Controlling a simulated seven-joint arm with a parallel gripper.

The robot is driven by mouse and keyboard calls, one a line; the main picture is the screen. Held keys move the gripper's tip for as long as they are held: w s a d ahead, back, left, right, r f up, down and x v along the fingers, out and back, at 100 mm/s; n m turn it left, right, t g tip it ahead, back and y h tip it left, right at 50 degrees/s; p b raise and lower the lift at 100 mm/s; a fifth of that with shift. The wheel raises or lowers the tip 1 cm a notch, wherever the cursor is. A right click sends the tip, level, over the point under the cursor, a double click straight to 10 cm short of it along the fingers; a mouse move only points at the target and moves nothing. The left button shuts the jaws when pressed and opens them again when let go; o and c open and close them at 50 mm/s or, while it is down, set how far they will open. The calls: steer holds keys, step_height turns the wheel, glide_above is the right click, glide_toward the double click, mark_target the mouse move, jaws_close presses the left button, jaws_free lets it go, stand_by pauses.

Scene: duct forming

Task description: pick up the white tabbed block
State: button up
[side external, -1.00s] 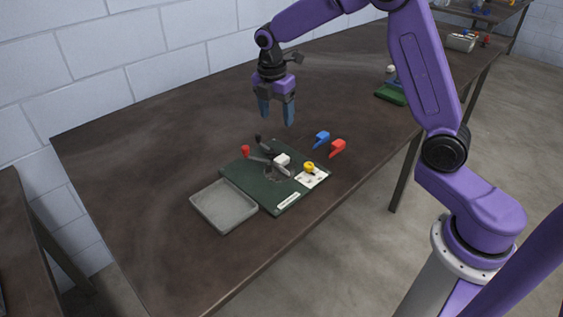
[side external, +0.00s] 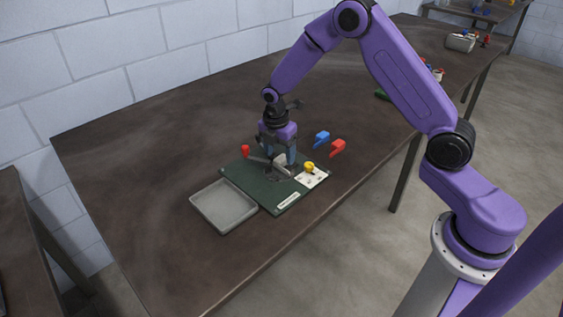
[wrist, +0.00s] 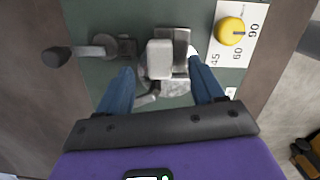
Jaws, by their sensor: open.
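The white tabbed block (wrist: 160,59) sits on the fixture of the dark green board in the wrist view, ahead of and between the fingertips. In the side external view the block (side external: 280,159) is partly hidden by my gripper. My gripper (side external: 281,158) is low over the board, pointing down, with its fingers apart. In the wrist view the blue fingers of my gripper (wrist: 165,82) are spread to either side of the block, with nothing held. I cannot tell whether the fingertips are level with the block.
The table's left side is clear.

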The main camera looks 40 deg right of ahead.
steer(key=shift+d+f, duration=0.1)
steer(key=shift+f, duration=0.7)
steer(key=shift+c, duration=0.3)
steer(key=c, duration=1)
steer(key=shift+c, duration=0.9)
steer(key=shift+d, duration=0.15)
